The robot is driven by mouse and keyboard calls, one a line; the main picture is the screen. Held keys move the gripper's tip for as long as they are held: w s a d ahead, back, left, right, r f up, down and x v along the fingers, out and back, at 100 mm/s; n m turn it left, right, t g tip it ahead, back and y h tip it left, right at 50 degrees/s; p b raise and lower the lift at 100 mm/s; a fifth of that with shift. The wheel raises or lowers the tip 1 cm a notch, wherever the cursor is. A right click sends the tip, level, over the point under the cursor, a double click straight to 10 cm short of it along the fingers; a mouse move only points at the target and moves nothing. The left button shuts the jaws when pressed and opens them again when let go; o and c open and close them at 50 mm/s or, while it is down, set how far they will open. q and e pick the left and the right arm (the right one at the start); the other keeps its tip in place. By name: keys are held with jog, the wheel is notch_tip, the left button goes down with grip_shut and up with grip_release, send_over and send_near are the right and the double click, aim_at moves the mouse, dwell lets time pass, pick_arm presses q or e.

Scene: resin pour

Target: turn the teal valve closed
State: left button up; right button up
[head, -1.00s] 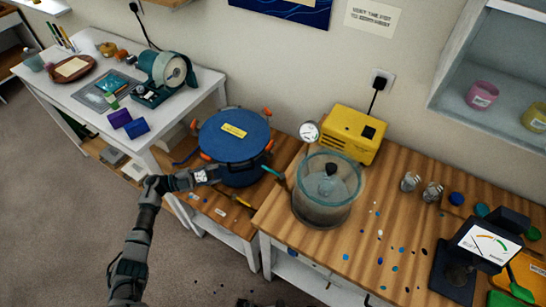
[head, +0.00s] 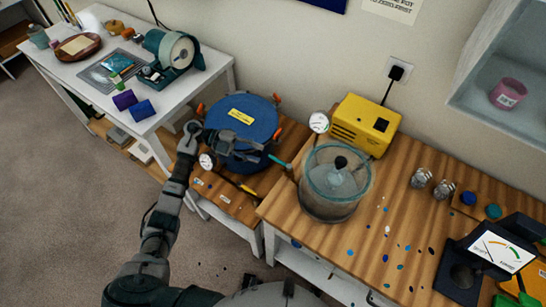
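The teal valve (head: 279,161) is a small teal handle between the blue-lidded pot (head: 262,112) and the glass-walled chamber (head: 309,208). My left gripper (head: 258,147) is over the near side of the blue lid, left of the teal valve and apart from it. Its dark fingers look spread, with nothing seen between them. The gripper hides part of the pot. My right gripper is not in view.
A yellow pump (head: 362,125) and a round gauge (head: 319,122) stand behind the chamber. A white table (head: 85,45) with a grinder is at upper left.

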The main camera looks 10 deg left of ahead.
aim_at(275, 158)
pick_arm(q)
jog(key=x, duration=0.8)
jog(key=shift+r, duration=0.2)
jog(key=shift+a, duration=0.5)
jog(key=shift+c, duration=0.6)
jog(key=shift+a, duration=0.1)
grip_shut()
jog(key=shift+s, duration=0.1)
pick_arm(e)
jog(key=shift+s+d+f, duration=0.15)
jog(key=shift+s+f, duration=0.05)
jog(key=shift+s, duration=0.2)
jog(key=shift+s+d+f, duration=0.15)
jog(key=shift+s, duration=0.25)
pick_arm(q)
jog(key=shift+f, duration=0.1)
